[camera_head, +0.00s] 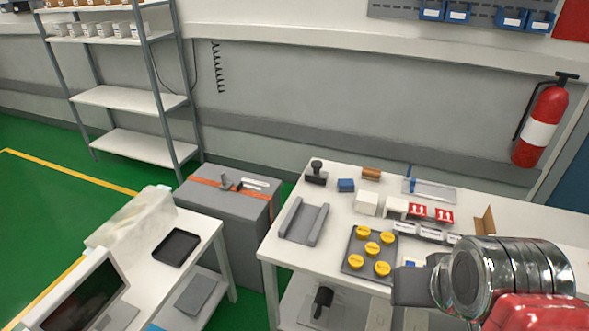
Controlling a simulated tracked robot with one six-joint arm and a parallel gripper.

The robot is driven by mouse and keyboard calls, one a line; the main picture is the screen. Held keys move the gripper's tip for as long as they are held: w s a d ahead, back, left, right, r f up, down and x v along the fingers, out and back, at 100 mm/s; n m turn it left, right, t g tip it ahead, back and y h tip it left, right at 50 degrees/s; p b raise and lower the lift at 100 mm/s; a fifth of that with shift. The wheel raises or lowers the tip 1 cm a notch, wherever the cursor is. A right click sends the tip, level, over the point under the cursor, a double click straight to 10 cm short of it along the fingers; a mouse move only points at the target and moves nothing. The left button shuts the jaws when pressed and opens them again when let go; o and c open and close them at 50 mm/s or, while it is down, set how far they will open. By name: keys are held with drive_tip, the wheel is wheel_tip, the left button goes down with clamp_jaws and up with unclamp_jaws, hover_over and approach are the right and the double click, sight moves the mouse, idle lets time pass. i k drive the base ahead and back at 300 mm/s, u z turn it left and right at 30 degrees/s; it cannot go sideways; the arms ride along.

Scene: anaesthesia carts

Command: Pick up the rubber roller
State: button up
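A small black cylinder with a thin handle (322,298), which looks like the rubber roller, lies on a pale surface below the white table's top, near its front left. It is small in the view, so I cannot be sure of its details. My gripper (410,286) shows as a dark grey block at the lower right, in front of the table and to the right of the roller, apart from it. Its fingertips cannot be made out, and nothing is seen held in it. My arm hides the table's right front part.
The white table (275,245) bears a grey channel-shaped holder (303,222), a dark tray with several yellow-capped items (369,251), a black stamp-like object (316,173) and small boxes. A grey cabinet (232,228) and a side table with a black tray (176,247) stand left.

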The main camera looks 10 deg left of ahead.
sight(314, 175)
drive_tip(key=u, duration=0.6)
drive_tip(key=i, duration=0.95)
drive_tip(key=u, duration=0.55)
